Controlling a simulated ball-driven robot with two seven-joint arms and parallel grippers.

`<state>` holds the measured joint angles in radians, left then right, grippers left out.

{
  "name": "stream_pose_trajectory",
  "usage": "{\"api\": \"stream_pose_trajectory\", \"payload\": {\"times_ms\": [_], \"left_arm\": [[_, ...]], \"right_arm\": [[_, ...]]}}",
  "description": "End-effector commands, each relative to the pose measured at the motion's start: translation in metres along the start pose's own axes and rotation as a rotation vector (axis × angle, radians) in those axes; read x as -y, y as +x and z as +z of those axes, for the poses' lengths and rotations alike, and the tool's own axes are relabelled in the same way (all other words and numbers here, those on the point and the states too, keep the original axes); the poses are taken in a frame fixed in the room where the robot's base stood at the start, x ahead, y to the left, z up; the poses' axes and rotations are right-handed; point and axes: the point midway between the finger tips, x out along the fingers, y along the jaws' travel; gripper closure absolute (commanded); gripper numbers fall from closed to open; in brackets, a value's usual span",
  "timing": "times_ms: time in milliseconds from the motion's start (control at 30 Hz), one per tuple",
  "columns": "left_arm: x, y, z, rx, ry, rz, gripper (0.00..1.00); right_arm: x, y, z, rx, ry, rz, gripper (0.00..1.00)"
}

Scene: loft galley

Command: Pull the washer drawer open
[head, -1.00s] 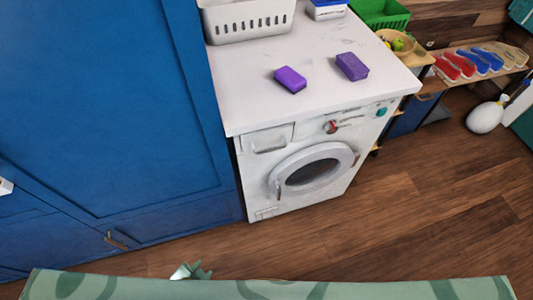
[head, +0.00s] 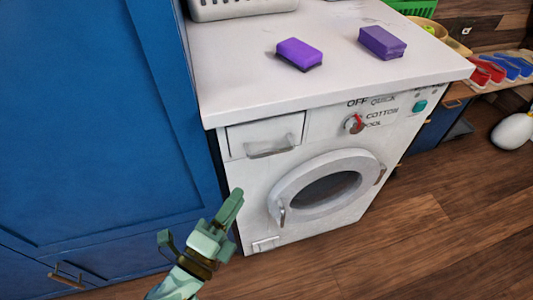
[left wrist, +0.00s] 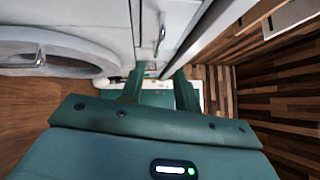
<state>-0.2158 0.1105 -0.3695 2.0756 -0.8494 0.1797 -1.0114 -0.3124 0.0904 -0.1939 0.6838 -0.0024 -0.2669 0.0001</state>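The washer drawer (head: 265,132) is at the upper left of the white washer's front (head: 240,185) in the head view. It looks shut, its front level with the panel. Its pale bar handle (head: 271,152) runs along the drawer's lower part. In the left wrist view the handle (left wrist: 161,36) shows ahead of the fingers, near the top. My left gripper (head: 200,212) is open and empty, below and left of the drawer, in front of the washer's left edge. Its two spread fingers also show in the left wrist view (left wrist: 159,76). It appears apart from the handle. My right gripper is out of view.
The round washer door (head: 292,180) is below the drawer. A dial (head: 353,124) and teal button (head: 420,106) are to the right. Two purple sponges (head: 300,54) (head: 382,42) lie on the white top (head: 240,85). A blue cabinet (head: 90,120) stands left.

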Motion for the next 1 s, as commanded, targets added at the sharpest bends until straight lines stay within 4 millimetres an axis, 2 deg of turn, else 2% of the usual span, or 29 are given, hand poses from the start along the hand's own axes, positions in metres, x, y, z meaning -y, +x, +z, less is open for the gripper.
{"api": "stream_pose_trajectory", "payload": {"times_ms": [300,500,700,967,1000], "left_arm": [[-0.002,0.082,0.0,-0.001,-0.001,-0.001,0.68],[-0.003,0.117,0.0,0.0,-0.004,0.001,0.68],[-0.002,0.132,0.0,0.0,-0.005,0.003,0.68],[-0.002,0.133,0.0,0.001,-0.005,0.003,0.68],[-0.002,0.133,0.0,0.001,-0.005,0.003,0.79]], "right_arm": [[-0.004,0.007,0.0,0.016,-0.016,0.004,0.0],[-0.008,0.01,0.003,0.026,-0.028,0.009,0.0],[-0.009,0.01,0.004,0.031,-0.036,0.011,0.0],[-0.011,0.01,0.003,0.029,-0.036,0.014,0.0],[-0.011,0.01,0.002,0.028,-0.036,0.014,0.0]]}}
